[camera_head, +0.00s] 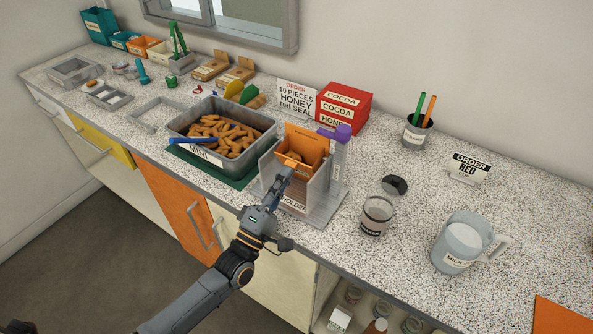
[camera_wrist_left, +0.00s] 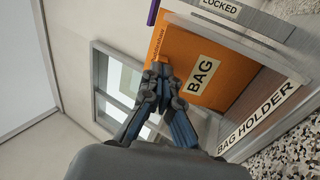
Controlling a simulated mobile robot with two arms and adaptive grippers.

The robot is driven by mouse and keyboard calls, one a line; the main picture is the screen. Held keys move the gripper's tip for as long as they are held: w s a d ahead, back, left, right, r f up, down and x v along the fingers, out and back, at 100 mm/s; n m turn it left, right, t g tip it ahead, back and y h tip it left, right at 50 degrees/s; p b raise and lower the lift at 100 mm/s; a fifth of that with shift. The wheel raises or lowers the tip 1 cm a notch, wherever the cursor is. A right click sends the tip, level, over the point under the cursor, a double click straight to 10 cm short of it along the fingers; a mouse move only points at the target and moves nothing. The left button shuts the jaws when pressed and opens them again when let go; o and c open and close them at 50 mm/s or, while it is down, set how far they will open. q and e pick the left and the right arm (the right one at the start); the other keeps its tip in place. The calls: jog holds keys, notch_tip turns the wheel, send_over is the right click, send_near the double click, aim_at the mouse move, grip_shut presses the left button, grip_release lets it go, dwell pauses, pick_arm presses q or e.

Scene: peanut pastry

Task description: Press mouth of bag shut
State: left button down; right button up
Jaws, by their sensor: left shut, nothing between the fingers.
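The orange bag (camera_head: 306,140) stands upright in the grey bag holder (camera_head: 322,207). Some brown pieces show low at its front in the head view. In the left wrist view the bag (camera_wrist_left: 190,52), with a BAG label, fills the area just beyond the fingers, beside the wall of the holder (camera_wrist_left: 262,108). My left gripper (camera_head: 286,173) is shut and empty at the front of the holder, close to the bag. In the wrist view its fingertips (camera_wrist_left: 161,72) overlap the bag's edge; I cannot tell whether they touch it. My right gripper is not in view.
A grey bin (camera_head: 178,125) of brown pastries stands left of the holder on a green mat, with a blue tool across it. A purple-topped item (camera_head: 343,132) stands at the holder's right. A jar (camera_head: 376,216) and milk jug (camera_head: 463,242) stand further right.

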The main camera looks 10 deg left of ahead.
pick_arm(q)
jog(key=shift+w+r, duration=0.15)
jog(key=shift+x, duration=2.45)
jog(key=shift+b+v, duration=0.55)
jog(key=shift+v, duration=3.5)
